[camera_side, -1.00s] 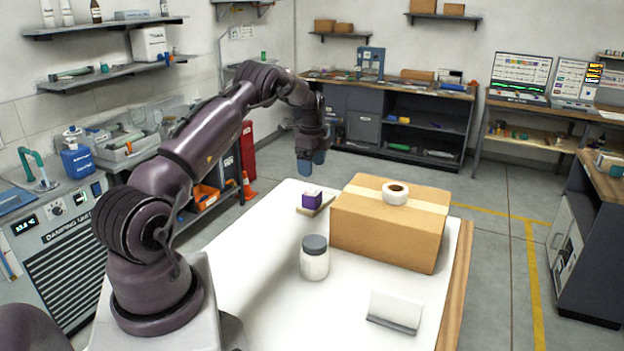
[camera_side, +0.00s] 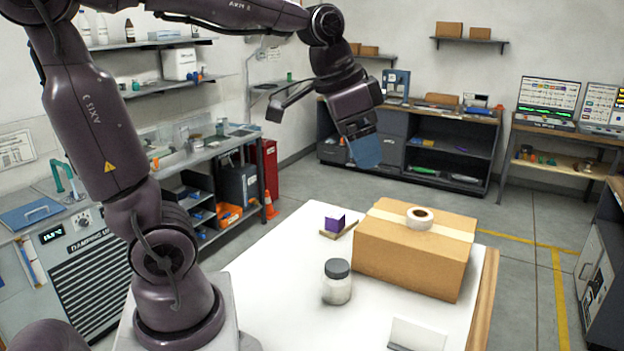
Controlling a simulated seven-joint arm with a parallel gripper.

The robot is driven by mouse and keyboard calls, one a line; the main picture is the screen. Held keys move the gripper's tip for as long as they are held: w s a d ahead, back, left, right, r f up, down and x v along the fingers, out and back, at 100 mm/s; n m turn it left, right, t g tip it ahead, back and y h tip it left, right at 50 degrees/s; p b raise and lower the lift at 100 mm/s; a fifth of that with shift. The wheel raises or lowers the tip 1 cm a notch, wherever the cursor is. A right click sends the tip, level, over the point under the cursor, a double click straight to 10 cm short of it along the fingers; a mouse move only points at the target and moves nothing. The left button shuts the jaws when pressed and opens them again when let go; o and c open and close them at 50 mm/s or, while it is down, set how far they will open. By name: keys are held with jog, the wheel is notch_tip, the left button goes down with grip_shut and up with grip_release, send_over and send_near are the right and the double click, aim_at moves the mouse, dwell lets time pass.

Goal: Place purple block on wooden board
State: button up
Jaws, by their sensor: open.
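The purple block (camera_side: 335,222) sits on a small wooden board (camera_side: 326,236) on the white table, just left of the cardboard box. Only part of the board shows around the block. My gripper (camera_side: 366,152), with blue fingertips, hangs in the air above and slightly right of the block, well clear of it. It is open and holds nothing. The gap between its fingers is hard to see from this side.
A cardboard box (camera_side: 415,255) with a tape roll (camera_side: 419,218) on top stands right of the board. A dark-lidded jar (camera_side: 337,284) stands in front. A white holder (camera_side: 416,337) is near the front edge. The table's (camera_side: 270,290) left part is clear.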

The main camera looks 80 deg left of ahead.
jog(key=s+d+f+n+t, duration=0.1)
jog(key=s+d+f, duration=0.2)
jog(key=s+d, duration=0.2)
jog(key=s, duration=0.3)
jog(key=shift+s+d+n, duration=0.3)
jog(key=shift+s+n, duration=0.05)
jog(key=shift+n, duration=0.05)
